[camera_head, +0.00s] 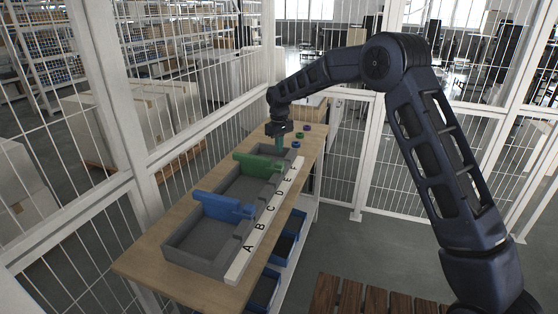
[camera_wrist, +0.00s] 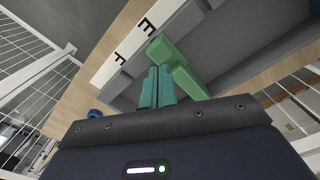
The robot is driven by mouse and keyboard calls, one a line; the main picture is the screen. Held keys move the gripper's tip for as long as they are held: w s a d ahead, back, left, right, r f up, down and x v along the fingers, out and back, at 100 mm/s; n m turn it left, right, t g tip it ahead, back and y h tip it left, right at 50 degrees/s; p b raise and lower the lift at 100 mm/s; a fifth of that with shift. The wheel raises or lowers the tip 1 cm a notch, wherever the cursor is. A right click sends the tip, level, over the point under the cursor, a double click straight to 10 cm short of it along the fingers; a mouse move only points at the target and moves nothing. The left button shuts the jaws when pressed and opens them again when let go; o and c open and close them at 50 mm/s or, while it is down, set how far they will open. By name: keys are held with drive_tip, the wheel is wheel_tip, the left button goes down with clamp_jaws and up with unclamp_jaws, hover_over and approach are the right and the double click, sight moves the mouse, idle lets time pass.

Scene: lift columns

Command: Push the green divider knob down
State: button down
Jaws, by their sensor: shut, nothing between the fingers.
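The green divider (camera_head: 256,162) stands across the grey tray (camera_head: 172,256), near the far end. Its knob (camera_head: 279,166) is at the end by the lettered strip (camera_head: 264,215). In the wrist view the green knob (camera_wrist: 164,51) is close to the letters E and F, with the divider (camera_wrist: 190,82) running back from it. My gripper (camera_head: 279,146) points down over the far part of the tray, beyond the green divider. Its teal fingers (camera_wrist: 157,70) are together and empty, their tips right beside the knob. I cannot tell whether they touch it.
A blue divider (camera_head: 222,206) crosses the nearer part of the tray. Small round purple (camera_head: 306,128), green (camera_head: 300,135) and blue (camera_head: 295,144) pieces are on the wooden table (camera_head: 140,262) beyond the strip. Blue bins (camera_head: 284,248) sit below. White mesh fencing surrounds the area.

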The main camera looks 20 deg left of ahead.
drive_tip(key=shift+r, duration=1.95)
drive_tip(key=d+r+m, duration=0.1)
drive_tip(key=d+r, duration=0.4)
drive_tip(key=d, duration=0.4)
drive_tip(key=d+r+m+t, duration=0.15)
drive_tip(key=d+r, duration=0.35)
drive_tip(key=d, duration=0.5)
drive_tip(key=d+r+m, duration=0.2)
drive_tip(key=d+r, duration=0.3)
drive_tip(key=d, duration=0.4)
drive_tip(key=s+d+r+m, duration=0.15)
drive_tip(key=s+d, duration=0.25)
drive_tip(key=d, duration=0.4)
drive_tip(key=s+d+r+m, duration=0.1)
drive_tip(key=s+d+r, duration=0.25)
drive_tip(key=d, duration=0.55)
drive_tip(key=s+d+f+m+t, duration=0.1)
drive_tip(key=s+d+f+m, duration=0.1)
drive_tip(key=s+d, duration=0.7)
drive_tip(key=s+d+f+m+t, duration=0.2)
drive_tip(key=s+d, duration=0.6)
drive_tip(key=s, duration=0.5)
wheel_tip(320, 180, down, 3)
drive_tip(key=shift+s+d+r+m, duration=0.1)
drive_tip(key=shift+s+d+m, duration=0.2)
drive_tip(key=shift+m, duration=0.2)
